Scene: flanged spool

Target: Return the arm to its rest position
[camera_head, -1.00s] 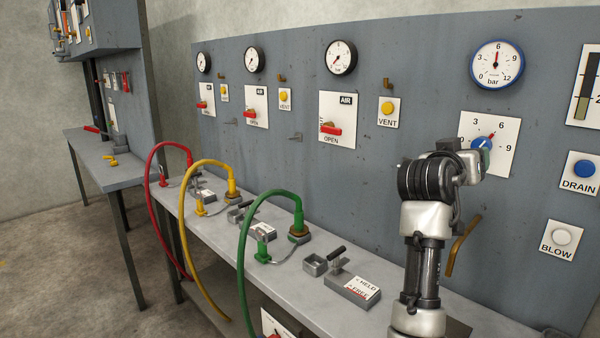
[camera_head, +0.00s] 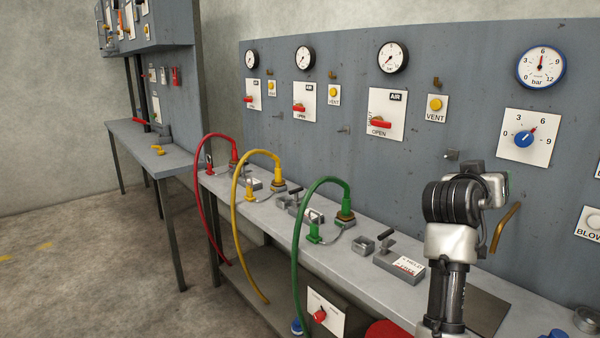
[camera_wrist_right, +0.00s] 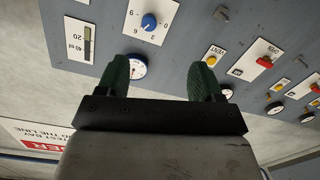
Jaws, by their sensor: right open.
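My right arm (camera_head: 450,250) rises at the lower right of the head view, over the bench and in front of the grey panel. Its gripper fingers are hidden behind the wrist in that view. In the right wrist view my right gripper (camera_wrist_right: 160,80) is open, with two dark green fingertips well apart and nothing between them. Beyond them the panel shows upside down, with the blue regulator knob (camera_wrist_right: 149,22) and the blue-rimmed gauge (camera_wrist_right: 136,66). The knob (camera_head: 523,139) is clear of the arm in the head view. My left gripper is not in view.
A bench (camera_head: 275,222) carries red (camera_head: 200,215), yellow (camera_head: 236,230) and green (camera_head: 297,250) looped hoses, and a small clamp block (camera_head: 400,262). A bent brass pipe (camera_head: 505,228) stands right of my arm. Open floor (camera_head: 90,260) lies at the left.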

